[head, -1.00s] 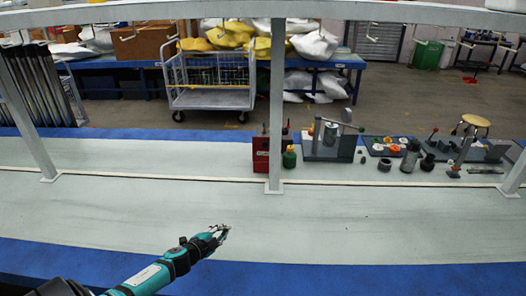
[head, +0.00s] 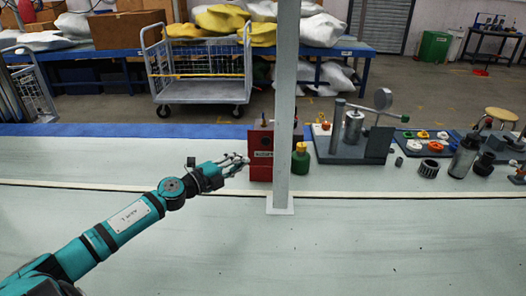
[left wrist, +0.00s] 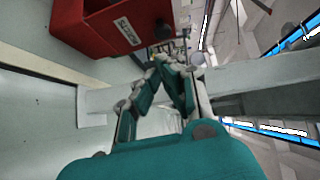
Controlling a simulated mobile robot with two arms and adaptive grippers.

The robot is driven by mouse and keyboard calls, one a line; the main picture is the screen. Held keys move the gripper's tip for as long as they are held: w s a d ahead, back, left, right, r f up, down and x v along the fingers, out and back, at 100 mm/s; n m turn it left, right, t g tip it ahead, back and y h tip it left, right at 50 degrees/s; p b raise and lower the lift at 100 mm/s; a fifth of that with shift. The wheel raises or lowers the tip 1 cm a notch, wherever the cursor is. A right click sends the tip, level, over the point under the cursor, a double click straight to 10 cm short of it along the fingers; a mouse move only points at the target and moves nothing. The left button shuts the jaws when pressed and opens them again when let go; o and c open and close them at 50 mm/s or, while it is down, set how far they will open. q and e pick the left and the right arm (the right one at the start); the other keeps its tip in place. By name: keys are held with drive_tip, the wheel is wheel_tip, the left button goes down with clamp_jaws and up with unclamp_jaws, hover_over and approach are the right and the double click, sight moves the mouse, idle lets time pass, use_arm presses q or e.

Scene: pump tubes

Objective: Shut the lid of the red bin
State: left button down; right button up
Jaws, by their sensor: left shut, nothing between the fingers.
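The red bin (head: 260,168) stands on the pale bench just left of the grey post, with a white label on its front. In the left wrist view the red bin (left wrist: 88,28) fills the upper left, tilted by the camera angle. I cannot tell clearly how its lid stands. My left gripper (head: 242,159) is shut and empty at the bin's left front side; whether it touches the bin is unclear. Its closed fingers also show in the left wrist view (left wrist: 168,62). My right gripper is not in view.
The grey post (head: 284,120) rises close to the bin's right side and partly overlaps it. A green bottle (head: 301,162) and a pump fixture (head: 352,145) stand to the right. The bench front is clear. A wire cart (head: 203,90) stands behind on the floor.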

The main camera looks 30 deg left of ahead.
use_arm(q)
approach(266, 151)
drive_tip(key=w+d+r, duration=0.4)
drive_tip(key=d, duration=0.1)
drive_tip(key=shift+w+f, duration=0.1)
drive_tip(key=shift+w, duration=0.1)
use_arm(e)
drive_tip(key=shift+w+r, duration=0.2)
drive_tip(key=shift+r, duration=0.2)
use_arm(q)
drive_tip(key=shift+w, duration=0.1)
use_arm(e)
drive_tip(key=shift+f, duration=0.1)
use_arm(q)
drive_tip(key=shift+w+a, duration=0.1)
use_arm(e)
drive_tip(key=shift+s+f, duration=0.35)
